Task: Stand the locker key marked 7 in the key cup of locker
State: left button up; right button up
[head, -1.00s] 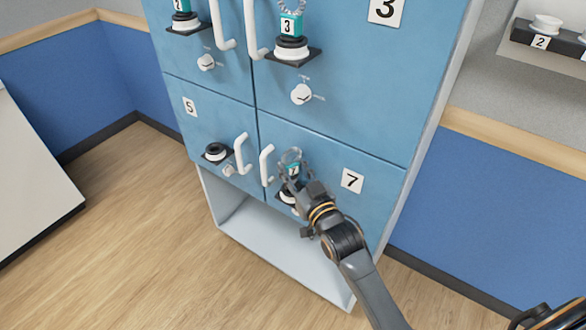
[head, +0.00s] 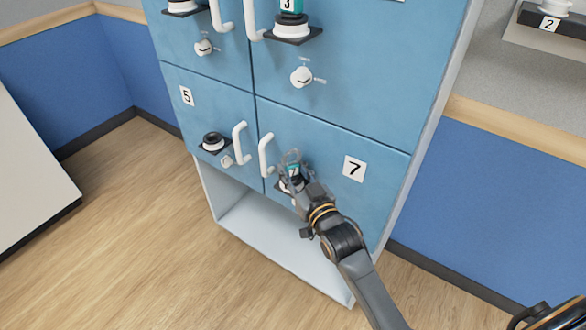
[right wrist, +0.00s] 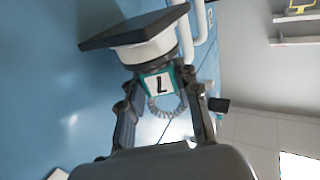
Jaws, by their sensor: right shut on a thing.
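The teal key tag marked 7 (head: 294,171), with a pale coiled ring, is between the fingers of my right gripper (head: 295,177). In the right wrist view the key (right wrist: 158,84) appears upside down, with its 7 face showing and the gripper (right wrist: 162,90) shut on it. The white key cup (right wrist: 147,50) of locker 7 is fixed to a dark bracket (right wrist: 135,27). The key's end meets the cup's open rim; how deep it sits is hidden. In the head view my fingers mostly hide this cup. My left gripper is not in view.
Locker door 7 (head: 355,169) has a white handle (head: 265,155) just left of my gripper. Locker 5's cup (head: 212,141) is empty. Locker 3's key (head: 292,7) stands in its cup above. An open bay (head: 270,245) lies below.

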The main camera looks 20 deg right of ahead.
jog(key=o, duration=1.1)
jog(key=shift+s, duration=0.1)
jog(key=s+d, duration=0.1)
jog(key=s, duration=1)
jog(key=shift+s+d, duration=0.3)
jog(key=shift+s, duration=0.05)
